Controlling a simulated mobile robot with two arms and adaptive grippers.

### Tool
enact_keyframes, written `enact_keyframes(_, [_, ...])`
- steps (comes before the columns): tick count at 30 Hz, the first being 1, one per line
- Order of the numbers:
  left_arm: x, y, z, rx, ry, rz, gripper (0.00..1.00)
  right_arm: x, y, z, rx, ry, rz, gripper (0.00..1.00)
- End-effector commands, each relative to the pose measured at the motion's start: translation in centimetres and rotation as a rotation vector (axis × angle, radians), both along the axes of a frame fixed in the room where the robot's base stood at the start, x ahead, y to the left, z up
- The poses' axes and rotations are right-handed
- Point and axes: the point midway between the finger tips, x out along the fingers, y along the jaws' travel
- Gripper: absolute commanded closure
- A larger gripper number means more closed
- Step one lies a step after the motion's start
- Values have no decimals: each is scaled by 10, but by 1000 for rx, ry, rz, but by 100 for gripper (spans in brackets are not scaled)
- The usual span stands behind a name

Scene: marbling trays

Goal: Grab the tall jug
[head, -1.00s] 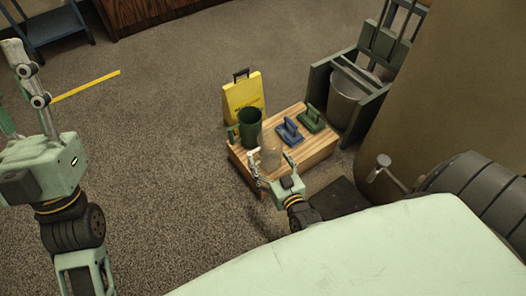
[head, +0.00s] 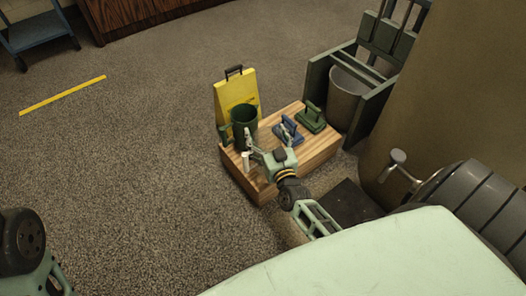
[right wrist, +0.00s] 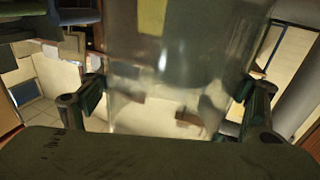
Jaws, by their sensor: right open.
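A clear see-through vessel (right wrist: 185,75) fills the middle of the right wrist view, upright between the two fingers of my right gripper (right wrist: 175,108). A gap shows on the left side; contact on the right is unclear. In the head view my right gripper (head: 265,144) is open at the front of a wooden crate, where the clear vessel is hard to make out. A dark green jug (head: 243,123) with a handle on its left stands just beyond the gripper. I cannot tell which vessel is the tall jug. My left gripper is out of view.
The wooden crate (head: 306,157) also bears a blue block with a handle (head: 289,132) and a green one (head: 312,118). A yellow sign (head: 236,95) stands behind it. A grey bucket (head: 346,98) in a dark frame is at right.

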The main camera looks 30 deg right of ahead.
Motion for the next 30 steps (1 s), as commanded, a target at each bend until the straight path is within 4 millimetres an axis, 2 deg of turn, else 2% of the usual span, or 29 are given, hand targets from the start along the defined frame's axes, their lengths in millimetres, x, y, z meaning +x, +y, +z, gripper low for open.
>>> enact_keyframes(3, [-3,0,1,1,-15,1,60,9,-2,-1,-1,-1,0,18])
enact_keyframes(10, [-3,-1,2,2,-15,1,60,10,-2,0,-1,1,0,18])
enact_keyframes(30, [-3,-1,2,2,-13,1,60,10,-2,0,-1,1,0,77])
